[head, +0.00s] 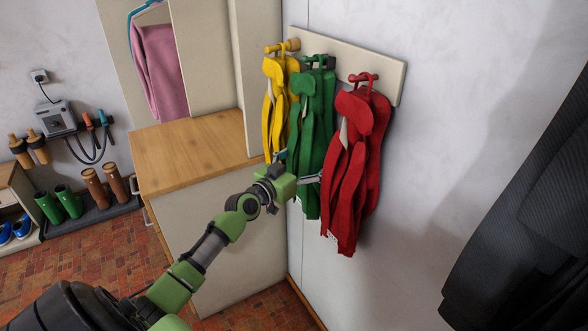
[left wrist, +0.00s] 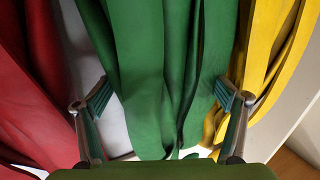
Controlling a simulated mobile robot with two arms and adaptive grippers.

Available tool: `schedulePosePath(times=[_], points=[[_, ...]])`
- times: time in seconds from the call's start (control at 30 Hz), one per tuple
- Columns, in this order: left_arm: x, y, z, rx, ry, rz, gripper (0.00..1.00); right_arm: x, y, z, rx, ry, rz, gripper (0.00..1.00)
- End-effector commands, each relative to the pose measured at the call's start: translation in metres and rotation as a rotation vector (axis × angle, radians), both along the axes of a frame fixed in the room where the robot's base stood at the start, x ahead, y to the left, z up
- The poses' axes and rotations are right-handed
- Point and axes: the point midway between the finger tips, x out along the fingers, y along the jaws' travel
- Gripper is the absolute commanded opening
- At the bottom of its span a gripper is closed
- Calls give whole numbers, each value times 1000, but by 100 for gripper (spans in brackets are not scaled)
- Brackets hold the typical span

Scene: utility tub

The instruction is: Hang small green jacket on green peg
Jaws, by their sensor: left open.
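The small green jacket (head: 318,105) hangs on the wall rack between a yellow and a red jacket. Its loop is at the dark middle peg (head: 329,62), whose colour is hard to tell. My left gripper (head: 299,167) is in front of the jacket's lower half. It is open, with one finger towards the yellow jacket and the other towards the red one. In the left wrist view the green cloth (left wrist: 165,75) hangs between the two spread fingers, which are not closed on it. My right gripper is in neither view.
The yellow jacket (head: 268,108) and the red jacket (head: 352,165) hang close on either side. A pale board (head: 388,80) carries the pegs. A wooden-topped cabinet (head: 190,150) stands to the left, and dark cloth (head: 530,230) hangs at the right.

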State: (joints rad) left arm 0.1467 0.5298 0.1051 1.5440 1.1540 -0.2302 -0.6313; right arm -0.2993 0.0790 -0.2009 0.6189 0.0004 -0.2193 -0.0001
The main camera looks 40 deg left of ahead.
Motion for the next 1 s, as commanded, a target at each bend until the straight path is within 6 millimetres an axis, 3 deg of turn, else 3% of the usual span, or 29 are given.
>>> schedulePosePath(times=[0.3,0.5,0.7,1.0], points=[[-61,2,-1,3,3,-1,89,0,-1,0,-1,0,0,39],[-90,3,0,2,2,-1,89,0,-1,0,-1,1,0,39],[-104,3,2,1,-1,0,89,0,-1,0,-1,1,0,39],[-106,4,-3,-1,7,3,89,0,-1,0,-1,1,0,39]])
